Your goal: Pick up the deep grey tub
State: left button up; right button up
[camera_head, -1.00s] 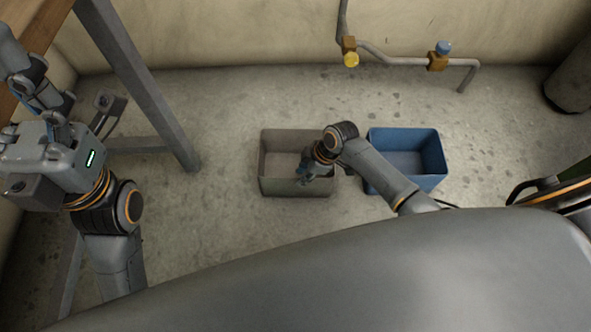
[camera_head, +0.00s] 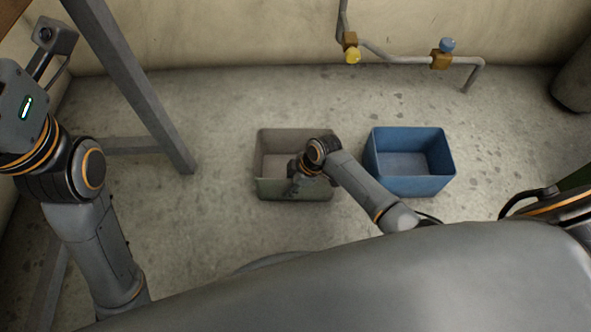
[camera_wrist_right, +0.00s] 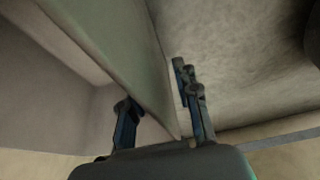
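The deep grey tub (camera_head: 272,188) stands on the floor in the middle of the head view, open side up. My right gripper (camera_head: 295,184) reaches down at the tub's near side; my wrist partly hides it in this view. In the right wrist view, a tub wall (camera_wrist_right: 115,45) runs between the two dark fingers of my right gripper (camera_wrist_right: 160,111). The fingers are spread, one on each side of the wall, with a visible gap. My left arm is at the left of the head view; its fingers are outside the picture.
A blue tub (camera_head: 418,186) stands just right of the grey one. A grey metal post (camera_head: 135,90) rises at the left. A pipe with valves (camera_head: 400,61) runs along the back wall. The floor in front of the grey tub is mostly clear.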

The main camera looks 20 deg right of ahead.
grip_shut()
jog(key=shift+r, duration=0.25)
